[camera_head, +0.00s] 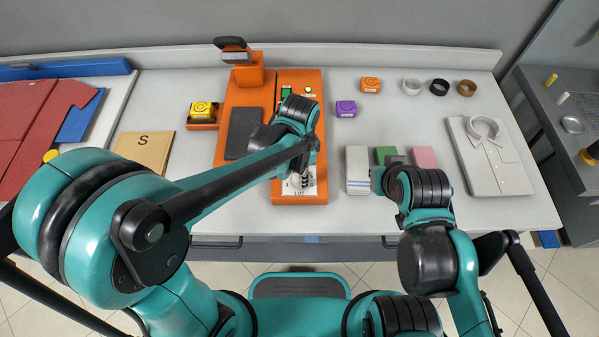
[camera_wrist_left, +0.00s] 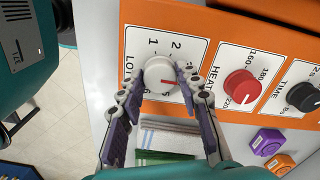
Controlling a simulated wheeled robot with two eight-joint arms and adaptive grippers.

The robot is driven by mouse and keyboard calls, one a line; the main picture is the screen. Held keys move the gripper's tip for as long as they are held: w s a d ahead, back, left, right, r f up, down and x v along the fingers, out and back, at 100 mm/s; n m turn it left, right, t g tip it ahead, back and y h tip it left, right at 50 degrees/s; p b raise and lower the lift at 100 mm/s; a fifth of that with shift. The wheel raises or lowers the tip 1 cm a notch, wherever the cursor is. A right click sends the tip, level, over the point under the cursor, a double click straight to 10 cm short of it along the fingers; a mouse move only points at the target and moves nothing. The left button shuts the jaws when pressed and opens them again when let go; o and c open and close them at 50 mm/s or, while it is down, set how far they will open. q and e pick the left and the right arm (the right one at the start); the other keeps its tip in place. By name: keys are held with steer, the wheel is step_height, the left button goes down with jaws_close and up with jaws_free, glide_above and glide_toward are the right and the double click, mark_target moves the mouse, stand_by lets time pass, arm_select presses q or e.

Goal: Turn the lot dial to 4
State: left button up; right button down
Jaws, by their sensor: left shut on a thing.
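The lot dial (camera_wrist_left: 160,74) is a white round knob with a red pointer line, on a white card marked LOT (camera_head: 299,186) on the orange machine (camera_head: 229,99). My left gripper (camera_wrist_left: 165,88) is shut on the knob, one finger on each side. The red line points right and slightly down in the left wrist view. The numerals 1 and 2 show above the knob; the finger hides the numeral by the pointer, so I cannot tell the setting. In the head view my left arm mostly covers the dial. My right gripper (camera_head: 380,178) is mostly hidden by its wrist.
A red heat knob (camera_wrist_left: 240,85) and a black time knob (camera_wrist_left: 305,97) sit beside the dial. A striped folded towel (camera_head: 357,168), a pink cloth (camera_head: 424,156) and a folded shirt (camera_head: 490,160) lie to the right. A purple box (camera_head: 346,108) stands behind the towel.

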arm_select(q)
steer(key=shift+m, duration=2)
steer(key=o, duration=1.2)
steer(key=shift+c, duration=0.2)
step_height(320, 180, up, 12)
